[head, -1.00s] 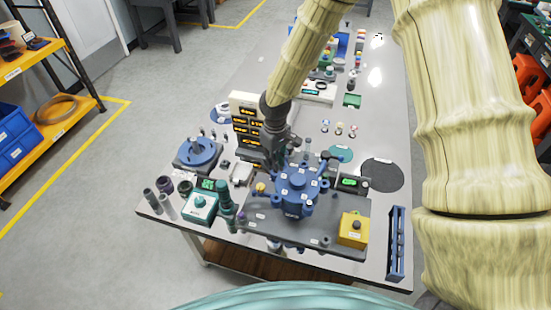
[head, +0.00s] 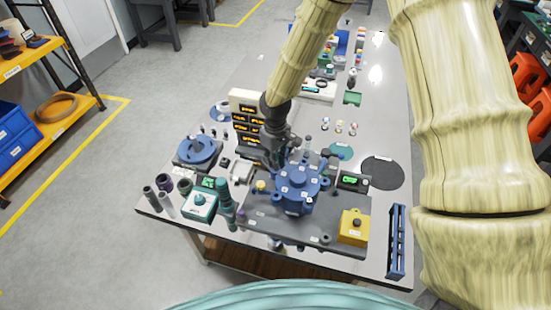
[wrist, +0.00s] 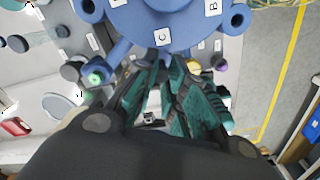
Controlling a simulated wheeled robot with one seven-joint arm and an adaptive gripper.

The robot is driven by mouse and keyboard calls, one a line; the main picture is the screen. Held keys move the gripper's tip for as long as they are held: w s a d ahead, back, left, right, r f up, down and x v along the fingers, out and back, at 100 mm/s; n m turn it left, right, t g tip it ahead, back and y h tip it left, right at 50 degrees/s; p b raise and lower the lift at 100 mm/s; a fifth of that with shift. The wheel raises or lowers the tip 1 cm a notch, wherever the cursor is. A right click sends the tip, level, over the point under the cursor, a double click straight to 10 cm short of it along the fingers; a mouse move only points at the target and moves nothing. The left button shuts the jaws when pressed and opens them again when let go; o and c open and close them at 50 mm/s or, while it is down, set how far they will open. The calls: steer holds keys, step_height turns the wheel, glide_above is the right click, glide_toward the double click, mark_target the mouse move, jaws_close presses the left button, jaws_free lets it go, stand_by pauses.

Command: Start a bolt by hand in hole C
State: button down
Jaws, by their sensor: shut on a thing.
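The round blue housing (head: 297,180) stands on a dark grey plate on the table. In the wrist view the blue housing (wrist: 165,14) fills the top, with its white label C (wrist: 163,37) just beyond my fingertips. My gripper (wrist: 168,62) has dark teal fingers closed together at the housing's rim beside this label. It is shut on a slim bolt, which the fingers mostly hide. Hole C itself is hidden by the fingers, so I cannot tell whether the bolt touches it. In the head view my gripper (head: 283,155) is at the housing's far left side.
The grey plate (head: 262,215) also carries a yellow box (head: 354,226). A teal box (head: 199,205) and green cylinders stand to the left. A display stack (head: 246,112) stands close behind my gripper. A blue rack (head: 397,243) lies at the right edge. The table beyond is partly clear.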

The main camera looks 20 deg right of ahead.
steer(key=shift+f, duration=0.85)
stand_by(1.4)
steer(key=shift+b, duration=0.3)
steer(key=m, duration=0.4)
steer(key=shift+s+f, duration=0.1)
steer(key=shift+s, duration=0.05)
steer(key=shift+m, duration=0.3)
steer(key=m, duration=0.3)
steer(key=shift+m, duration=0.4)
